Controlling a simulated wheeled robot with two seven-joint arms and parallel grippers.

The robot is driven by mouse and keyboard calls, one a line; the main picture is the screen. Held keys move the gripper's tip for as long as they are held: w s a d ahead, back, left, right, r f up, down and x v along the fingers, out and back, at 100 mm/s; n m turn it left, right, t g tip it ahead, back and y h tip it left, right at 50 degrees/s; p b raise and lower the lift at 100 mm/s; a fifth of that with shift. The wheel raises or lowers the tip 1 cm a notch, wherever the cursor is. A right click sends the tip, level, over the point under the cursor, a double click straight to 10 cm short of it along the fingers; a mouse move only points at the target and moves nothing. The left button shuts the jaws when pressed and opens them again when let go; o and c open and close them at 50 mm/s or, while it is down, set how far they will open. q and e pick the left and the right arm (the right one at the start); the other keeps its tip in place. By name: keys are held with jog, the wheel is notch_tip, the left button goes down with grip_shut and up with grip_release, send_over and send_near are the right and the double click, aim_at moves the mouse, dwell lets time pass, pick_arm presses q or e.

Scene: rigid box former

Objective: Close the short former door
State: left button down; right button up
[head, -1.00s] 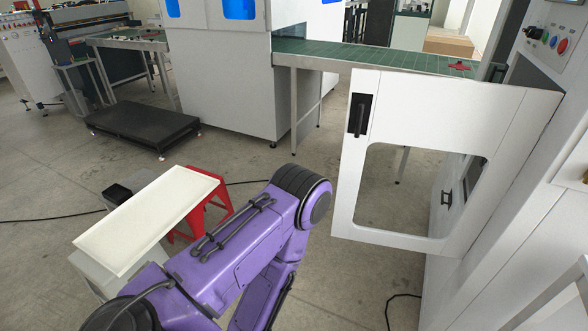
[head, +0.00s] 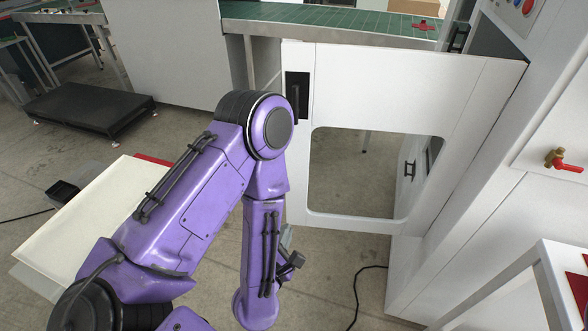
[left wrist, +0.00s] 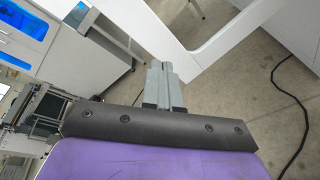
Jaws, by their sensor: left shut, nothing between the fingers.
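The short former door (head: 400,85) is a white panel with a large rounded window opening and a black handle (head: 297,97) at its upper left. It stands open, swung out from the white machine on the right. My left gripper (head: 287,236) is low beside the door's lower left corner, partly hidden by my purple forearm. In the left wrist view its grey fingers (left wrist: 166,72) are shut and empty, pointing at the door's white frame (left wrist: 205,52). I cannot tell whether they touch it. My right gripper is not in view.
A green conveyor table (head: 320,22) runs behind the door. A pale tray-like board (head: 80,225) lies at the left, and a low black platform (head: 85,108) stands on the floor. A black cable (head: 362,290) lies below the door. A white frame (head: 550,265) stands at the lower right.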

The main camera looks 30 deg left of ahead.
pick_arm(q)
notch_tip(320, 180, up, 6)
jog(key=w+f+n+t+y, duration=0.1)
jog(key=n+y, duration=0.1)
jog(key=n, duration=0.8)
jog(key=n+y+b, duration=0.1)
jog(key=n+b, duration=0.1)
jog(key=b, duration=0.6)
send_near(293, 164)
jog(key=shift+t, duration=0.3)
jog(key=p+x, duration=0.3)
jog(key=x, duration=0.2)
jog(key=shift+w+a, duration=0.1)
jog(key=shift+w, duration=0.15)
jog(key=shift+w+a+f, duration=0.15)
jog(key=shift+w+a, duration=0.15)
jog(key=shift+w, duration=0.3)
